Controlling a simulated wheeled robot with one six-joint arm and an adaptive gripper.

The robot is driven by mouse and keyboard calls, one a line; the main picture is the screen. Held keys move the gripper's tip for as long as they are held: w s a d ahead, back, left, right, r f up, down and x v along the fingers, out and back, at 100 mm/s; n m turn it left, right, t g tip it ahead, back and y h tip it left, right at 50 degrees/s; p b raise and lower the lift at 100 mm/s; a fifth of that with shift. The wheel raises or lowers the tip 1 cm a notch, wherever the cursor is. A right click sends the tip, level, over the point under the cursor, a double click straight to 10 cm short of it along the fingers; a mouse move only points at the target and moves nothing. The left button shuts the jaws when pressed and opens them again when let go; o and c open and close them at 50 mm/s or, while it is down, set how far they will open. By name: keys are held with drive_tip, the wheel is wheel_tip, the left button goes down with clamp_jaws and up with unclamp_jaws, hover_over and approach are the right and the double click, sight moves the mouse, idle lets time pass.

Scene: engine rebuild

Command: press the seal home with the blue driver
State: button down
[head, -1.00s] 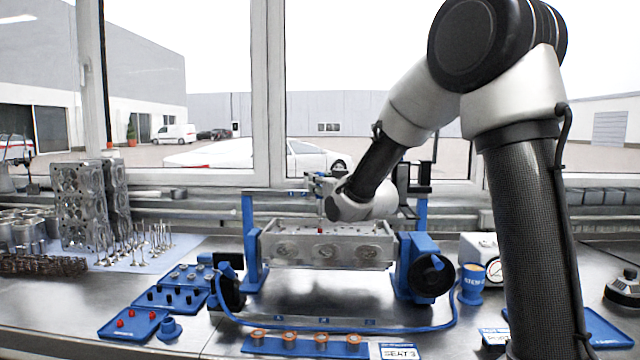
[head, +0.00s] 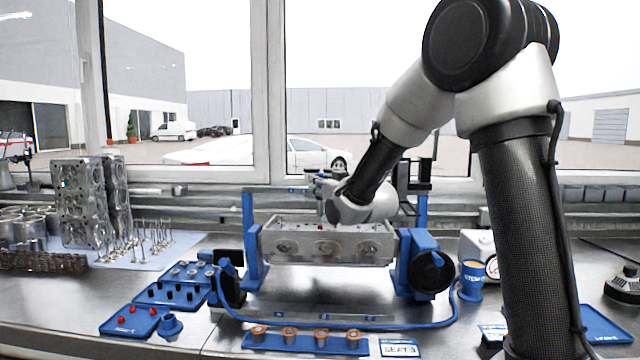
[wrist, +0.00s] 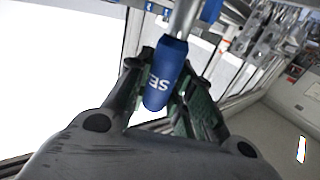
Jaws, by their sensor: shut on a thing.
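My gripper (wrist: 160,82) is shut on the blue driver (wrist: 165,72), whose handle carries white letters reading "SE" in the wrist view. The driver's metal shaft runs away from the fingers to the top edge, and its tip is out of that view. In the head view my gripper (head: 326,188) is above the grey cylinder head (head: 325,247), which is held in the blue stand (head: 251,240). A small red seal (head: 320,227) shows on the head's top, below my gripper. Whether the driver touches it cannot be told.
A blue tray with red seals (head: 135,322) and a tray with black pieces (head: 170,296) lie to the left. A tray with copper-coloured rings (head: 305,342) lies in front. Valves (head: 140,240) and upright heads (head: 85,205) stand at the back left.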

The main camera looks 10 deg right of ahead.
sight(320, 199)
drive_tip(key=shift+f, duration=1.7)
idle(1.4)
drive_tip(key=shift+r, duration=0.15)
idle(0.4)
drive_tip(key=shift+r, duration=3)
drive_tip(key=shift+r, duration=1.5)
